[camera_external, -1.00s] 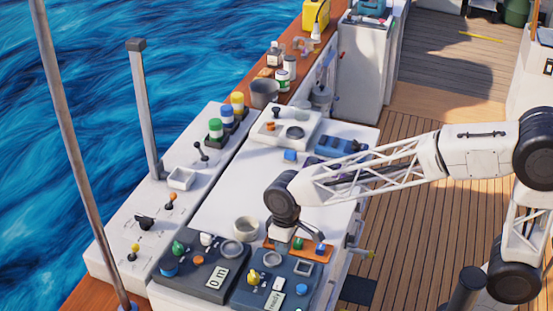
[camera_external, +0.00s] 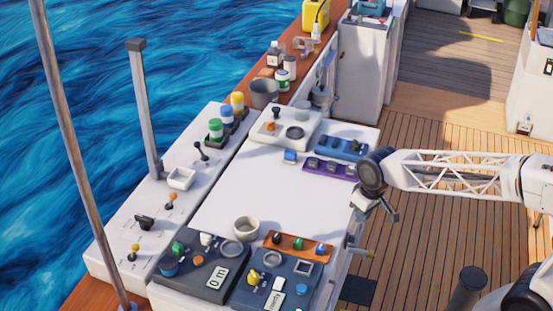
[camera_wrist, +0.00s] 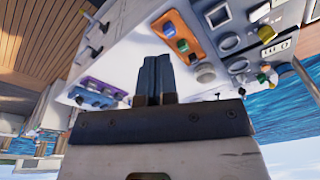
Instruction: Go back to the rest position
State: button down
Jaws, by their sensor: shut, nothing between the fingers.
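My gripper (camera_external: 391,213) is shut and empty. In the external view it hangs over the right edge of the white console (camera_external: 225,199), apart from the controls. In the wrist view my closed dark fingers (camera_wrist: 155,78) point at the white console top. An orange switch panel (camera_external: 298,246) with several knobs lies at the console's near end; it also shows in the wrist view (camera_wrist: 186,37). A purple strip (camera_external: 327,169) and a blue switch panel (camera_external: 342,148) lie at the far right of the console top.
Dark control panels (camera_external: 205,269) with knobs fill the near end. A grey round cup (camera_external: 246,228) stands beside them. A tall grey post (camera_external: 145,110) and a slanted pole (camera_external: 75,145) rise at the left. The wooden deck (camera_external: 440,240) on the right is mostly clear.

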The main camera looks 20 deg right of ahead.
jog(key=s+d+m, duration=0.2)
jog(key=s+d, duration=0.2)
jog(key=d, duration=0.2)
jog(key=s+d+m+t, duration=0.1)
jog(key=s+d, duration=0.2)
jog(key=d, duration=0.3)
jog(key=shift+s+d+f+m+h, duration=0.25)
jog(key=shift+s+m+h, duration=0.1)
jog(key=shift+m+h, duration=0.05)
dwell(0.6)
